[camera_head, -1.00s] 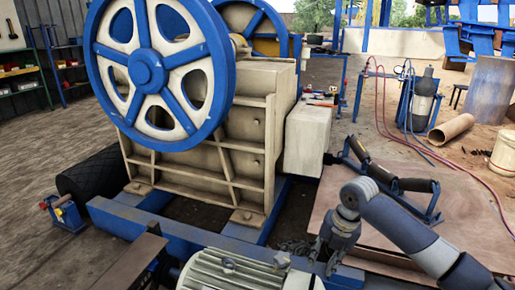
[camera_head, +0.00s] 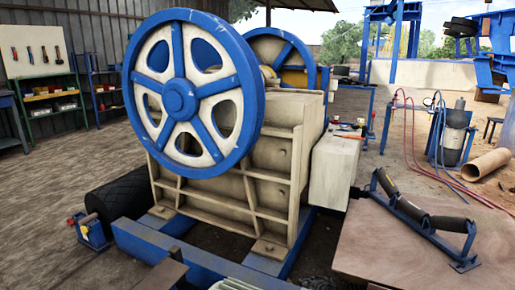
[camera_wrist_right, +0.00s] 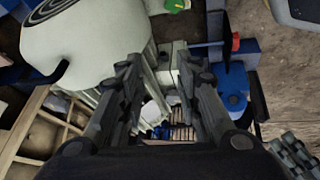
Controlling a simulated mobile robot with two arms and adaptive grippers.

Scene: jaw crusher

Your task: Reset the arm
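Neither of my arms shows in the head view. My right gripper (camera_wrist_right: 158,78) shows only in the right wrist view, where its two dark fingers stand apart. No object shows held between them; a pale, blocky structure and small pale and blue parts lie beyond. My left gripper is in no current view.
The beige jaw crusher (camera_head: 275,155) with its blue and white flywheel (camera_head: 180,97) fills the middle of the head view. A roller frame (camera_head: 425,225) rests on a brown board (camera_head: 385,260) at right. A blue-edged vise (camera_head: 91,230) stands at lower left.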

